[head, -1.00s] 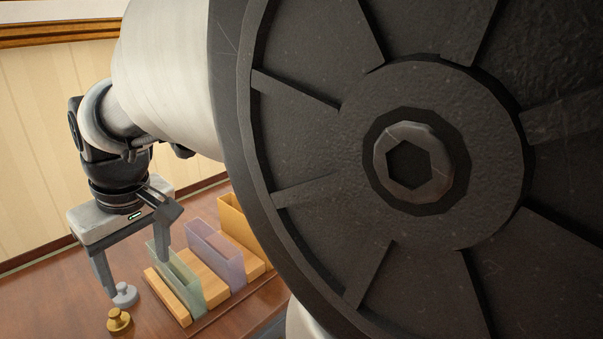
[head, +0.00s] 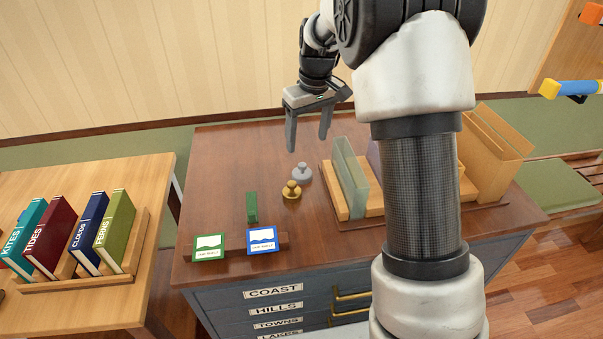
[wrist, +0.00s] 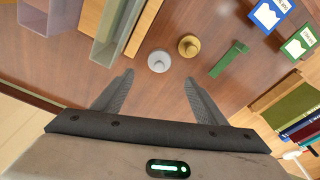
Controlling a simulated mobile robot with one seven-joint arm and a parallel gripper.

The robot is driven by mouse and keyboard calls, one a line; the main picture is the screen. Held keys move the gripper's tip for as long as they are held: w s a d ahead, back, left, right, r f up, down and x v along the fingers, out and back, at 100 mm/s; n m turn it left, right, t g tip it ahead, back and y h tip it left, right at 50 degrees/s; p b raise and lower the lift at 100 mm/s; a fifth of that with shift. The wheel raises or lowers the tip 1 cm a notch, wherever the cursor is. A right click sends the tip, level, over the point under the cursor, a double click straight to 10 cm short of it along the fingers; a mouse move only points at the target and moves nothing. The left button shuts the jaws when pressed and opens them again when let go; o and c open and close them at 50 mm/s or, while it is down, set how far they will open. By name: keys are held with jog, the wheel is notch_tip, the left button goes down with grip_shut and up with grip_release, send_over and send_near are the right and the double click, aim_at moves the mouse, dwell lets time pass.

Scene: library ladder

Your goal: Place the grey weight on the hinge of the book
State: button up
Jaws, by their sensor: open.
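The grey weight (head: 302,173) stands upright on the brown cabinet top, just behind the brass weight. In the wrist view the grey weight (wrist: 159,61) shows just beyond the gap between my fingertips. My gripper (head: 308,143) is open and empty, pointing down, above and behind the weight in the head view; its fingers also show in the wrist view (wrist: 159,80). Nothing touches the grey weight. Upright books, including the green FERNS book (head: 115,230), stand in a rack at left. No open book is seen, and I cannot tell which book has the hinge.
The brass weight (head: 291,190) stands beside the grey one. A wooden rack with a pale green divider (head: 350,178) is to the right. The cabinet's back left is clear.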

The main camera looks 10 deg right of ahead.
aim_at(302, 164)
jog(key=f, duration=0.4)
jog(key=w+f, duration=0.1)
jog(key=f, duration=0.1)
jog(key=shift+a+f, duration=0.2)
jog(key=shift+f, duration=0.1)
jog(key=shift+w+a+f+b, duration=0.1)
jog(key=shift+w+f, duration=0.15)
jog(key=shift+f, duration=0.6)
jog(key=shift+w+a+f+b, duration=0.1)
jog(key=shift+w+f, duration=0.1)
jog(key=shift+f, duration=0.7)
jog(key=shift+w+a+f+b, duration=0.1)
jog(key=shift+w+f, duration=0.15)
jog(key=shift+f, duration=0.6)
jog(key=shift+r, duration=0.1)
jog(key=c, duration=1.6)
notch_tip(302, 164, up, 10)
jog(key=shift+p, duration=0.45)
jog(key=s+d+m+p, duration=0.2)
jog(key=s+m+p, duration=0.5)
jog(key=s, duration=1)
jog(key=shift+w+a+r+n+h+p, duration=0.15)
jog(key=shift+r+n+p, duration=0.4)
jog(key=shift+r, duration=0.8)
jog(key=shift+s+a+r+n+h+p, duration=0.1)
jog(key=shift+r+n+h+p, duration=0.2)
jog(key=shift+r+n, duration=0.7)
